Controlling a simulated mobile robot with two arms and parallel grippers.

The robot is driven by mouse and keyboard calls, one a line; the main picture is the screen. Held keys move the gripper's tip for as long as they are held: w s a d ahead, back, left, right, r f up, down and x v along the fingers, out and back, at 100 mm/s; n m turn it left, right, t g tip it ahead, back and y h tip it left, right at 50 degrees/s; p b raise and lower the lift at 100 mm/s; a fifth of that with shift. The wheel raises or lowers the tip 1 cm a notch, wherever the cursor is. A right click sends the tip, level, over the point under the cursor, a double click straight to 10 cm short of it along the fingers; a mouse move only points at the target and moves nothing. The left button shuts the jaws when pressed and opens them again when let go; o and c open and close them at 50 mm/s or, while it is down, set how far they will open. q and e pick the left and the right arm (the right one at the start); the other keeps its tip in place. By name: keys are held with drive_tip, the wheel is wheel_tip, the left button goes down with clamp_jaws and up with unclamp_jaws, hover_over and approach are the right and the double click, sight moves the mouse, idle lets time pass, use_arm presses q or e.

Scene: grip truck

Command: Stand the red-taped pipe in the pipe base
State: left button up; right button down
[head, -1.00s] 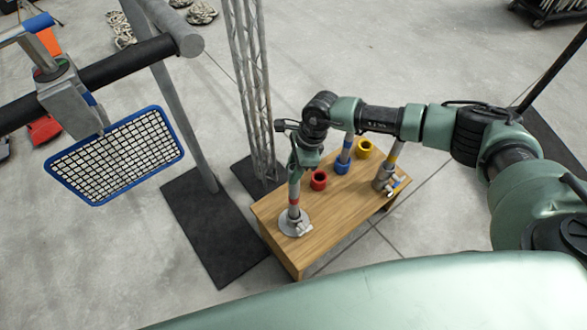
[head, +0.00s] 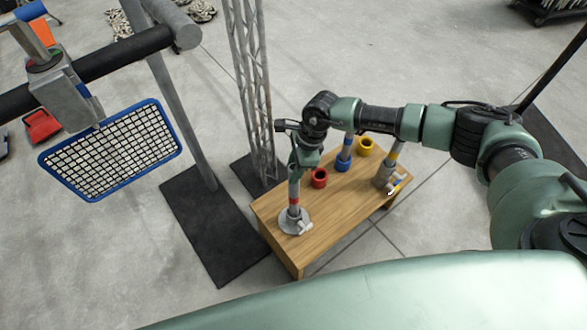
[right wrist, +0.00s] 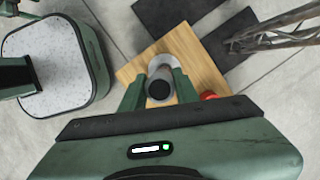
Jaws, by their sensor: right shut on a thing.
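The red-taped pipe (head: 294,190) is grey with a red band near its lower end. It stands nearly upright over the pipe base (head: 288,225), a round grey flange with a small clamp handle at the table's near left corner. The pipe's lower end meets the base's collar; I cannot tell how deep it sits. My right gripper (head: 297,172) is shut on the pipe's upper part. In the right wrist view, its fingers flank the pipe's dark, round end (right wrist: 159,89). My left gripper is not in view.
The wooden table (head: 325,222) also holds red (head: 319,178) and yellow (head: 366,146) rings, a blue-banded pipe (head: 346,150) and a yellow-banded pipe (head: 395,155) in a clamp base. A truss tower (head: 250,95) stands behind. A blue-framed grid (head: 110,152) hangs at left.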

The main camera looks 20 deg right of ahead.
drive_tip(key=shift+f, duration=0.15)
drive_tip(key=c, duration=1)
unclamp_jaws()
drive_tip(key=shift+o, duration=0.2)
drive_tip(key=v, duration=0.8)
drive_tip(key=shift+b, duration=0.3)
drive_tip(key=shift+f, duration=0.15)
